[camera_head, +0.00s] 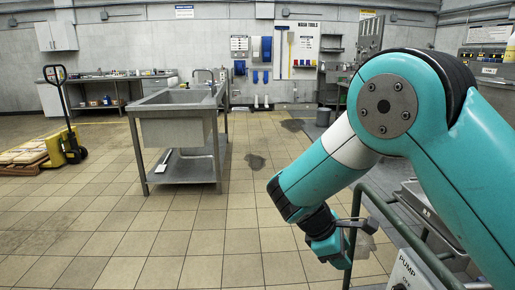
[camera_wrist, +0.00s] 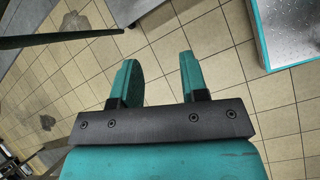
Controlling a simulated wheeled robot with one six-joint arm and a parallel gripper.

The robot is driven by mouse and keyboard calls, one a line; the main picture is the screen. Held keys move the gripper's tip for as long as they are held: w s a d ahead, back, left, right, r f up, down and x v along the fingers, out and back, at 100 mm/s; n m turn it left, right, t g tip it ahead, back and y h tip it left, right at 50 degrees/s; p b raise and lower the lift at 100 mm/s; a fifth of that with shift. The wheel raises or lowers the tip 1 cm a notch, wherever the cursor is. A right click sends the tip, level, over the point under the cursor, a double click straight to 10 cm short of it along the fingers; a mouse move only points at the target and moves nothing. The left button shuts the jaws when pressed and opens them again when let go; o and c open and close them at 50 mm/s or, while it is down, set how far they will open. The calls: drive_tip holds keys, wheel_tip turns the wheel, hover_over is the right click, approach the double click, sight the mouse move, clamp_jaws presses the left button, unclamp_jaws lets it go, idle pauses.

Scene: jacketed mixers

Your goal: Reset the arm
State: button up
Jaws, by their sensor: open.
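My arm is bent at the right of the head view, with its forearm reaching down and left. My gripper (camera_head: 352,238) is at its lower end, close to a dark green rail. In the wrist view my gripper (camera_wrist: 157,75) shows two teal fingers spread apart. Nothing is between them, only the tiled floor beyond. The fingertips are partly hidden by the rail and wrist in the head view.
A green rail (camera_head: 414,243) and a box marked PUMP (camera_head: 411,272) stand beside and below my arm. A steel sink table (camera_head: 180,129) stands left of centre. A yellow pallet jack (camera_head: 56,148) is at far left. Open tiled floor (camera_head: 140,240) lies in front.

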drive_tip(key=s+a+r+m+y, duration=0.2)
drive_tip(key=s+r+m+y, duration=0.2)
drive_tip(key=s+r+y, duration=0.55)
drive_tip(key=s+a+r+m+y, duration=0.25)
drive_tip(key=s+r, duration=0.45)
drive_tip(key=s, duration=0.7)
wheel_tip(320, 180, up, 13)
drive_tip(key=p, duration=1.2)
drive_tip(key=shift+s+m+h, duration=0.25)
drive_tip(key=shift+m+h, duration=0.15)
drive_tip(key=shift+m, duration=0.05)
